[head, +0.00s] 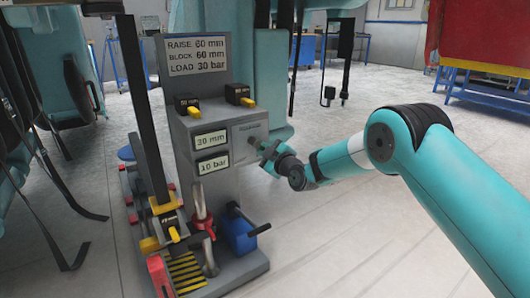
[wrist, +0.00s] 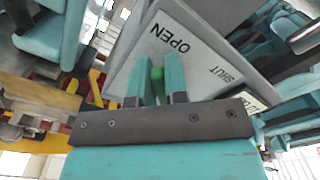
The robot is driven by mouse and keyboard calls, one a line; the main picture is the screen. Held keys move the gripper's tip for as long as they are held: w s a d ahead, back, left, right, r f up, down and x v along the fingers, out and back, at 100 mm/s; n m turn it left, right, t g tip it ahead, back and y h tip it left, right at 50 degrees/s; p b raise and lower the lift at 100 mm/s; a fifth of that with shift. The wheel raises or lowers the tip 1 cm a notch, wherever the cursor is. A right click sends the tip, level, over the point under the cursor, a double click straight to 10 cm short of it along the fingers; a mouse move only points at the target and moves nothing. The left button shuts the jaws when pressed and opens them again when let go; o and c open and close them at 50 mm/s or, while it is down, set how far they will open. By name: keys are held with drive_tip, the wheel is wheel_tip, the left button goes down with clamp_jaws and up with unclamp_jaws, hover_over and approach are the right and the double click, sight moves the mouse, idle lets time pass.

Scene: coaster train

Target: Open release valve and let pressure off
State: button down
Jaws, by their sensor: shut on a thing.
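The release valve (wrist: 157,74) shows as a small green piece in the wrist view, in front of a grey plate (wrist: 185,45) lettered OPEN and SHUT. My gripper (wrist: 160,82) has its two teal fingers shut on this green piece. In the head view my gripper (head: 264,152) is at the right side face of the grey console (head: 217,125), and the valve is hidden there. The valve's exact angle between the two words is hard to tell. The console's upper display (head: 210,140) reads 30 mm. Its lower display (head: 213,163) reads 10 bar.
A sign (head: 197,57) on the console reads raise 60 mm, block 60 mm, load 30 bar. The floor (head: 350,240) to the right is clear.

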drive_tip(key=c, duration=1.1)
unclamp_jaws()
drive_tip(key=shift+a, duration=0.1)
drive_tip(key=shift+c, duration=0.2)
drive_tip(key=shift+s, duration=0.1)
drive_tip(key=b+v, duration=0.1)
drive_tip(key=v, duration=1.6)
drive_tip(key=shift+s+r, duration=0.1)
drive_tip(key=shift+s, duration=0.05)
